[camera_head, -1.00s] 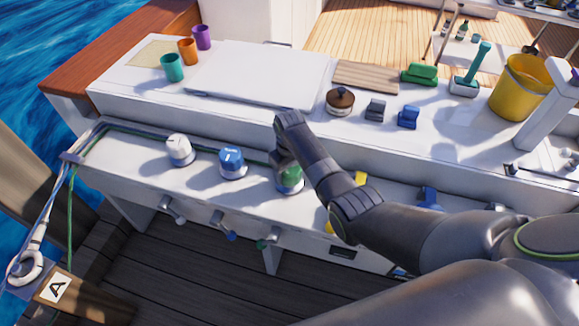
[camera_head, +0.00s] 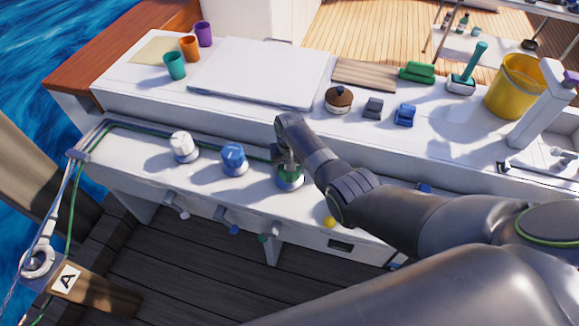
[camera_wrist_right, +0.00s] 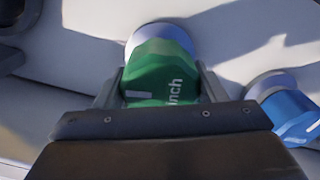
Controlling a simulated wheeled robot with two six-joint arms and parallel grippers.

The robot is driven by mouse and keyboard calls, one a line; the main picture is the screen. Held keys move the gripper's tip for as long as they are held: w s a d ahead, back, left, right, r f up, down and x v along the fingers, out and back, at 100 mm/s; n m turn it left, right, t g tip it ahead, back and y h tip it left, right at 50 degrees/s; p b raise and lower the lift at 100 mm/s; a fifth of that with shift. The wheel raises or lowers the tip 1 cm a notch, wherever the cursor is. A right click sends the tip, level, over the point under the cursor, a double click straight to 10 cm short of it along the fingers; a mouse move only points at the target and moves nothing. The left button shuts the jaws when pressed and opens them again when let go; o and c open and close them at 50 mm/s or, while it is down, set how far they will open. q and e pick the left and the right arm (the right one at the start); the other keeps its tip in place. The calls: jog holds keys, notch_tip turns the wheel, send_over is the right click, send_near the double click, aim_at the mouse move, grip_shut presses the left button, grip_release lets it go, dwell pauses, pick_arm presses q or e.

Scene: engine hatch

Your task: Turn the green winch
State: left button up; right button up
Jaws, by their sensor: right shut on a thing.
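The green winch (camera_head: 291,177) stands on the white bench ledge, right of the blue winch (camera_head: 233,159) and the white winch (camera_head: 183,147). My right gripper (camera_head: 286,160) is over it from above, its arm covering part of it. In the right wrist view the green winch (camera_wrist_right: 160,72) sits between the two fingers of my right gripper (camera_wrist_right: 162,85), with part of a word ending in "nch" showing on it. The fingers are shut on its sides. The blue winch (camera_wrist_right: 290,112) is at the right there. My left gripper is not in view.
Several handles, including a blue-tipped one (camera_head: 234,229), stick out of the bench front. A white hatch lid (camera_head: 259,72) lies on the upper level, with a brown-topped pot (camera_head: 339,99) beside it. A yellow bucket (camera_head: 515,86) stands at the right.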

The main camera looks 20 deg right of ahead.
jog(key=shift+w, duration=0.1)
jog(key=o, duration=1)
jog(key=shift+r, duration=0.45)
notch_tip(320, 180, up, 16)
jog(key=p, duration=0.1)
jog(key=shift+r+p, duration=0.25)
jog(key=shift+p, duration=0.1)
